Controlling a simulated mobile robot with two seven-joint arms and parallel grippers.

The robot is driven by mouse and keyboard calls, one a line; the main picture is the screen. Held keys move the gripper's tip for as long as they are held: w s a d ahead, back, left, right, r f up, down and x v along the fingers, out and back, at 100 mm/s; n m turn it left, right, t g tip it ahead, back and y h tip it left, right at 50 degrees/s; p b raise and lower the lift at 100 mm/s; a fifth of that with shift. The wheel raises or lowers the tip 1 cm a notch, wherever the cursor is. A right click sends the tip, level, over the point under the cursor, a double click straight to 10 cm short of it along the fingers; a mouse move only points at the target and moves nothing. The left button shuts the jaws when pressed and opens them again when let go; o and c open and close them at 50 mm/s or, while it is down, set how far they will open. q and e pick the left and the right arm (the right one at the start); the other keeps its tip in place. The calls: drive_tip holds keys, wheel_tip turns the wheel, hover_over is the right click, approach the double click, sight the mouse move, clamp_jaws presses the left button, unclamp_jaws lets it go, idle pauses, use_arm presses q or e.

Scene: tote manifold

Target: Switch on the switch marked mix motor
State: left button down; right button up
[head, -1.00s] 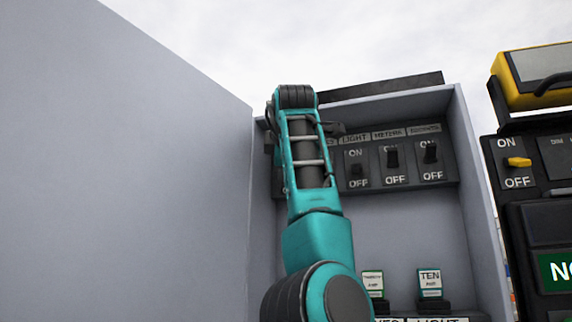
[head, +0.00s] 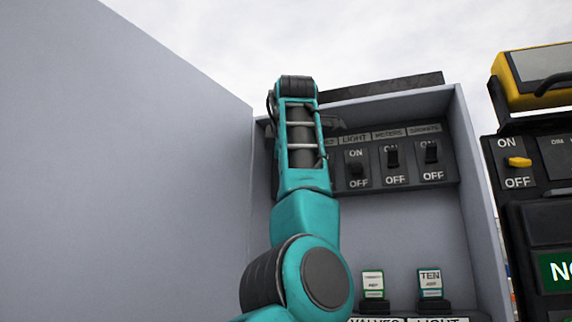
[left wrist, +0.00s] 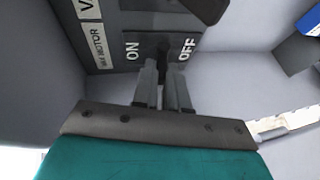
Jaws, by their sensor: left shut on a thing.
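In the left wrist view, the switch (left wrist: 163,46) has a dark plate with ON at the left and OFF at the right. The label beside it (left wrist: 97,46) appears to read MIX MOTOR. My left gripper (left wrist: 163,70) is at this switch, its two fingers close together and shut on the dark lever between the words. The fingers hide most of the lever, so its exact position is unclear. In the head view my left arm covers this switch and the gripper's fingertips. My right gripper is in neither view.
Light (head: 357,169), meters (head: 393,158) and another switch (head: 431,154) sit right of my arm. Two labelled blocks (head: 373,283) (head: 430,282) stand below. The grey box wall (head: 120,170) is at left; a yellow-topped device (head: 535,80) is at right.

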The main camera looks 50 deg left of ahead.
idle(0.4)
use_arm(q)
drive_tip(key=c, duration=1.2)
unclamp_jaws()
drive_tip(key=shift+o, duration=0.2)
drive_tip(key=shift+d, duration=0.1)
drive_tip(key=v, duration=1.2)
drive_tip(key=shift+s+d+r, duration=0.2)
drive_tip(key=shift+d+r, duration=0.05)
drive_tip(key=shift+r, duration=0.05)
